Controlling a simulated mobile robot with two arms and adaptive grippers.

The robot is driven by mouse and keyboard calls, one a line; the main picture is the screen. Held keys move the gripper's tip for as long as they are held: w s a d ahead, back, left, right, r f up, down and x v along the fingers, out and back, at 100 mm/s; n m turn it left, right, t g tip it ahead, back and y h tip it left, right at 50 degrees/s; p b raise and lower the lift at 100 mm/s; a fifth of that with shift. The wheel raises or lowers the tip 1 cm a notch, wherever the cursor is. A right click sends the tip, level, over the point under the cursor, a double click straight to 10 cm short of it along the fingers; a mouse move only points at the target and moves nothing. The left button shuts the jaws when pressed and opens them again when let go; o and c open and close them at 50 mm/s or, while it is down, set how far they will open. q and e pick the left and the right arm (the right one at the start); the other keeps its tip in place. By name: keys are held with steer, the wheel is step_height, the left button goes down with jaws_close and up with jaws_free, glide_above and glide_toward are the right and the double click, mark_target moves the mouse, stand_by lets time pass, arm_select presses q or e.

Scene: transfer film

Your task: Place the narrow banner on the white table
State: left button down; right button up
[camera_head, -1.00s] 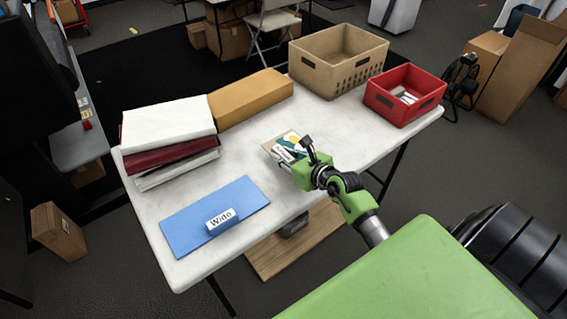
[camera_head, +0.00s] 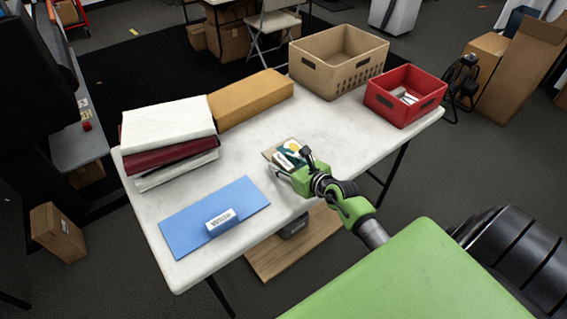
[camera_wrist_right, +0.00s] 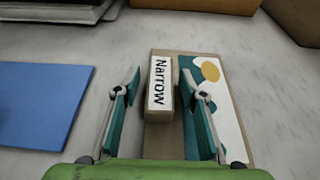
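The narrow banner is a small tan card (camera_wrist_right: 160,148) with a white, teal and yellow picture, lying on the white table (camera_head: 240,140). A block labelled "Narrow" (camera_wrist_right: 160,85) is on its left part in the right wrist view. In the head view the banner (camera_head: 288,150) is partly hidden by my right gripper (camera_head: 284,172). In the right wrist view my right gripper (camera_wrist_right: 161,78) is open, its teal fingers on either side of the block with gaps on both sides. My left gripper is not in view.
A blue banner (camera_head: 190,222) with a "Wide" block (camera_head: 220,222) lies at the front left. Stacked binders (camera_head: 168,125), a tan box (camera_head: 250,100), a tan crate (camera_head: 340,60) and a red crate (camera_head: 385,103) line the back. The table's middle is clear.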

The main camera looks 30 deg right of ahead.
steer(key=shift+r, duration=0.15)
steer(key=v, duration=1.1)
steer(key=shift+s, duration=0.15)
steer(key=shift+s+r, duration=0.1)
steer(key=shift+s, duration=0.25)
